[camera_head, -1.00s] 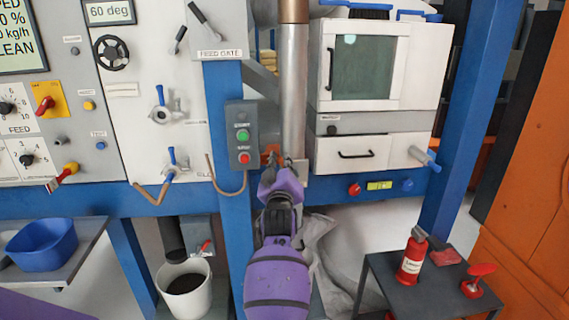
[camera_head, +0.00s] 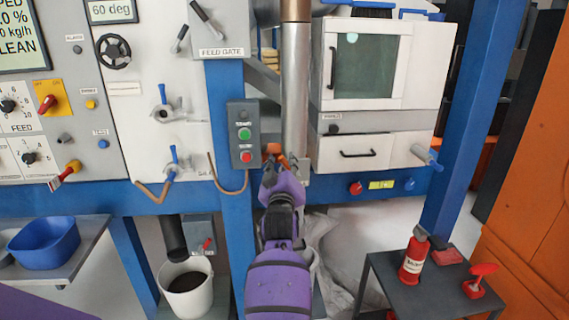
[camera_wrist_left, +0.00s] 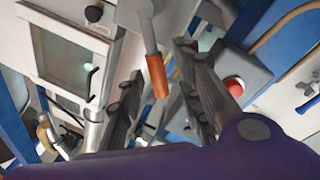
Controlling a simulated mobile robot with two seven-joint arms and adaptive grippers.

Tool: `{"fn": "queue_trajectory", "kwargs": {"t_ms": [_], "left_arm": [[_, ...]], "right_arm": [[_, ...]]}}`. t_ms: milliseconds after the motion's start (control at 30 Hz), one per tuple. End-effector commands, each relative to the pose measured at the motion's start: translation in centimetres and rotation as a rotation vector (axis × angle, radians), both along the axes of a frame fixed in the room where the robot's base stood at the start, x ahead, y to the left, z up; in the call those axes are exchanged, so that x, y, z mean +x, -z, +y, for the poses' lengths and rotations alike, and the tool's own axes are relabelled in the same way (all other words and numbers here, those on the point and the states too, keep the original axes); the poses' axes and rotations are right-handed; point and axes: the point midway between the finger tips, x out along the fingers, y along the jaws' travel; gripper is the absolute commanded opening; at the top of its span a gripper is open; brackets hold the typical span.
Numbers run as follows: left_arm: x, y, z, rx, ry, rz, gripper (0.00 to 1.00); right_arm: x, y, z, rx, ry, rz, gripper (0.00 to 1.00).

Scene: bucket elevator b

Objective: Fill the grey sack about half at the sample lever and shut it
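The sample lever, with an orange grip (camera_head: 274,150), sits at the metal pipe just right of the green-and-red button box. In the left wrist view its orange grip (camera_wrist_left: 157,76) hangs on a grey rod between my two fingers. My left gripper (camera_head: 272,166) is open at the lever; the fingers (camera_wrist_left: 165,100) stand apart on either side of the grip, and I see no clear contact. A pale grey sack (camera_head: 325,238) shows below, behind my purple arm; its mouth and fill are hidden. My right gripper is not in view.
The button box (camera_head: 242,135) is close left of the gripper. A white cabinet (camera_head: 365,75) stands to the right. A white bucket (camera_head: 187,288) with dark contents is at lower left. A small table (camera_head: 425,285) holds a red bottle (camera_head: 414,259) and a red stamp-like object (camera_head: 480,280).

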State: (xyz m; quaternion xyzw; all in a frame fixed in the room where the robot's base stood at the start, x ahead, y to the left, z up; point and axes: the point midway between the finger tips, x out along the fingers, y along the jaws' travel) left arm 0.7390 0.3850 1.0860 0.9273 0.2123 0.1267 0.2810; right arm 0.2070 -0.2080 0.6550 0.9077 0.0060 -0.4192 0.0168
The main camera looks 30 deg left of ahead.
Motion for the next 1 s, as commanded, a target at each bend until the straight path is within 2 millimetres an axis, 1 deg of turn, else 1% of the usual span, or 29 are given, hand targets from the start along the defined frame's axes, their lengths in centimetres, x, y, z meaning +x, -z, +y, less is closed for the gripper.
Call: {"fn": "queue_trajectory", "kwargs": {"t_ms": [100,300,400,500,667,1000], "left_arm": [[-2.1,0.6,-1.1,-0.002,0.000,0.004,0.33],[-6.0,1.0,-3.1,-0.003,-0.001,0.003,0.33],[-7.5,1.2,-3.9,-0.004,0.000,0.003,0.33],[-8.6,1.3,-4.5,-0.003,0.000,0.003,0.33],[-9.5,1.4,-5.0,-0.003,0.000,0.003,0.33],[-9.5,1.4,-5.0,-0.002,0.000,0.002,0.33]], "right_arm": [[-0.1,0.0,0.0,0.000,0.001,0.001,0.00],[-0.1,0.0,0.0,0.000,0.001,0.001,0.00],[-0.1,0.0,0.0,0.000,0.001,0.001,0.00],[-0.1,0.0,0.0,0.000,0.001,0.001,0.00],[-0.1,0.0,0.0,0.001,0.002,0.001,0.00],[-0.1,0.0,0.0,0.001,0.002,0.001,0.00]]}}
